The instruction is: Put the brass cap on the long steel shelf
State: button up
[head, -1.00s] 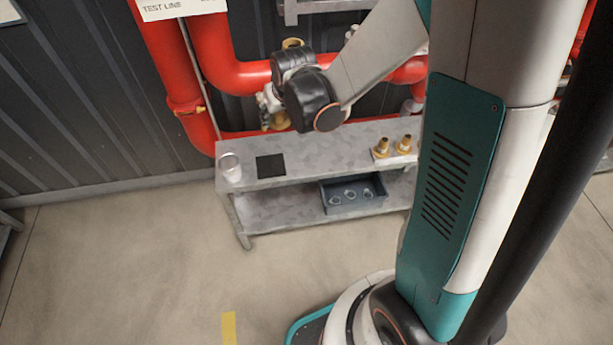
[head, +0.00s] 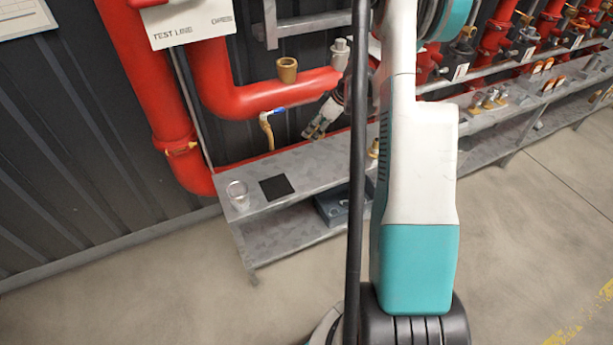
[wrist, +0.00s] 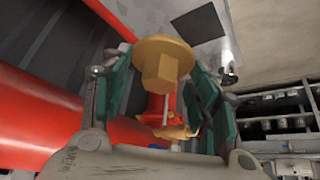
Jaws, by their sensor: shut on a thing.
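My gripper (head: 318,122) hangs in front of the red pipe, above the near steel bench, partly behind a black pole in the head view. In the wrist view its green-padded fingers (wrist: 162,72) are closed around the brass cap (wrist: 164,62), which shows a hex head and a round flange. The cap cannot be made out in the head view. A long steel shelf (head: 490,128) runs along the wall at the right, with small fittings on it and a lower tier beneath.
The near bench (head: 318,165) carries a clear cup (head: 237,192) and a black square (head: 276,187); a dark bin (head: 335,205) sits on its lower tier. A brass fitting (head: 287,70) tops the red pipe (head: 255,98). Open floor lies in front.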

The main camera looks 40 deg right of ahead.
jog(key=f+b, duration=0.1)
jog(key=f, duration=0.4)
jog(key=d+f+b, duration=0.1)
jog(key=f+b, duration=0.1)
jog(key=f, duration=0.3)
jog(key=f+b, duration=0.2)
jog(key=f, duration=0.3)
jog(key=shift+d+f, duration=0.25)
jog(key=shift+f, duration=0.05)
jog(key=shift+f+b, duration=1.1)
jog(key=shift+f, duration=1.4)
jog(key=shift+r, duration=0.1)
jog(key=o, duration=1.2)
jog(key=shift+c, duration=0.2)
jog(key=p+v, duration=0.4)
jog(key=v, duration=0.8)
